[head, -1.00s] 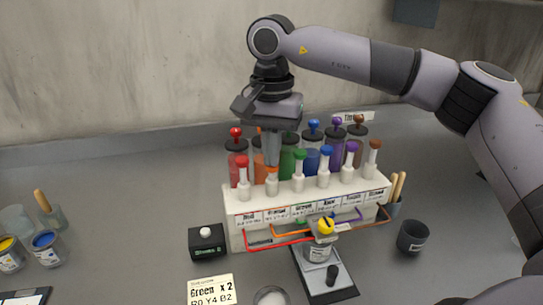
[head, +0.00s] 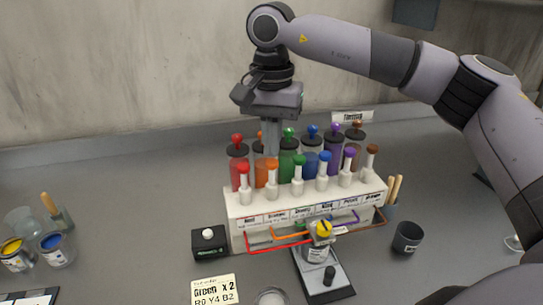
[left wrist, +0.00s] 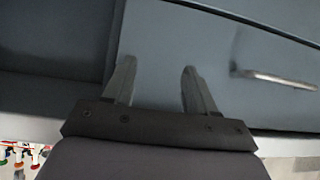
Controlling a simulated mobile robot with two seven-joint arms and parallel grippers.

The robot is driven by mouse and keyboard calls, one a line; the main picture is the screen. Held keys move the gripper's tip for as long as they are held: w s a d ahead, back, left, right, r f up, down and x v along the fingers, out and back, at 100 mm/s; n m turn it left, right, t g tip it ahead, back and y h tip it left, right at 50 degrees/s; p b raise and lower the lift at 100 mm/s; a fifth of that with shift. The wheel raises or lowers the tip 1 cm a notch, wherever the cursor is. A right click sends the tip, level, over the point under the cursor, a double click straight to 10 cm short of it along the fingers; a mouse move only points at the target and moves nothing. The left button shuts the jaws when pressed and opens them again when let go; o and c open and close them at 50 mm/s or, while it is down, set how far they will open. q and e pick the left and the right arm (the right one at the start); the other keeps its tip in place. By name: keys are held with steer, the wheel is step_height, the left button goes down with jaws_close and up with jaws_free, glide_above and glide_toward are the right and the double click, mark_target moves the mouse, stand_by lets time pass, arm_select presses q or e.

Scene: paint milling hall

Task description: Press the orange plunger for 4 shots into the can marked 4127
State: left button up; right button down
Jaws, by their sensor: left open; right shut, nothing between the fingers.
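The orange plunger (head: 272,167) stands second from the left in the row on the white dispenser (head: 305,205). My right gripper (head: 271,154) is shut and empty, pointing down just above or behind the orange plunger's knob; I cannot tell whether they touch. A small can (head: 319,248) with a yellow top stands on a dark stand in front, near the ends of the coloured pipes. Its marking is too small to read. My left gripper (left wrist: 158,88) is open and empty in the left wrist view, before a grey-blue panel.
Other coloured plungers flank the orange one, with coloured canisters behind. Paint pots (head: 56,247) are at left. The left wrist view shows a panel handle (left wrist: 272,78).

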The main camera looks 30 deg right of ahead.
mark_target(272, 162)
steer(key=shift+f, duration=0.2)
stand_by(0.3)
steer(key=shift+f+b, duration=1.15)
steer(key=shift+f, duration=0.55)
steer(key=shift+r, duration=0.15)
steer(key=shift+r+p, duration=1.6)
steer(key=shift+r, duration=0.15)
steer(key=shift+f, duration=0.2)
